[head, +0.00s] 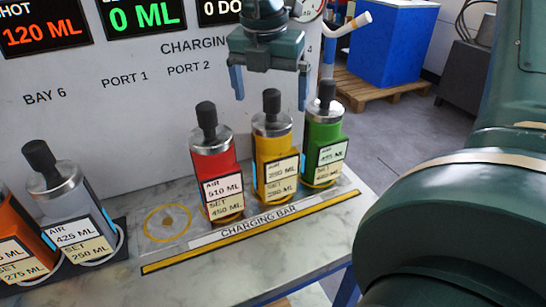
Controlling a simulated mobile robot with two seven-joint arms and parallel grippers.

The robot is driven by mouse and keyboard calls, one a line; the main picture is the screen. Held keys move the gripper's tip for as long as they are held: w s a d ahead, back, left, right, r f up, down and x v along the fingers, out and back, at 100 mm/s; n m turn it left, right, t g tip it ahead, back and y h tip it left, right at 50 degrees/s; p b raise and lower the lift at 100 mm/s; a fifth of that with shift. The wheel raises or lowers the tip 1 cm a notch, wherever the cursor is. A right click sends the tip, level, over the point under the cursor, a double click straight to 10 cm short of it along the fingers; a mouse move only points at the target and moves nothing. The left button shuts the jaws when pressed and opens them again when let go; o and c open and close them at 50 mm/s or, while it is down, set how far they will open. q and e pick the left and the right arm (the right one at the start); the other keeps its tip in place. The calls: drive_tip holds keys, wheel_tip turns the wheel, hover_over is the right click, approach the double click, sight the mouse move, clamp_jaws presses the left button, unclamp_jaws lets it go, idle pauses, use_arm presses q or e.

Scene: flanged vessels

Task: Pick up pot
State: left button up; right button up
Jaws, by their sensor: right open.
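The pots are upright cylinders with metal tops, black knobs and coloured label blocks. A red pot (212,165), a yellow pot (272,150) and a green pot (324,135) stand in a row on the charging bar (262,232). A grey pot (68,195) and a partly cut-off orange pot (15,235) stand at the left. My right gripper (270,102) is open and empty, pointing down. In the picture its fingers lie either side of the yellow pot's knob; I see no contact and cannot tell the depth. My left gripper is not in view.
An empty yellow-ringed spot (167,222) lies left of the red pot. A panel with displays (140,15) rises behind the row, with a white angled handle (352,30) at its right. A blue box (392,42) stands on a wooden pallet (375,92) beyond.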

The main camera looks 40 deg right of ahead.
sight(272, 113)
drive_tip(key=shift+w+d+f+p, duration=0.1)
drive_tip(key=shift+d+f+p, duration=0.1)
drive_tip(key=shift+f, duration=0.7)
drive_tip(key=shift+w+d+f+p, duration=0.15)
drive_tip(key=shift+f+p, duration=0.1)
drive_tip(key=shift+f, duration=0.6)
drive_tip(key=shift+d+f+p, duration=0.15)
drive_tip(key=shift+f+p, duration=0.05)
drive_tip(key=shift+f, duration=0.7)
drive_tip(key=c, duration=2.1)
drive_tip(key=shift+r, duration=0.1)
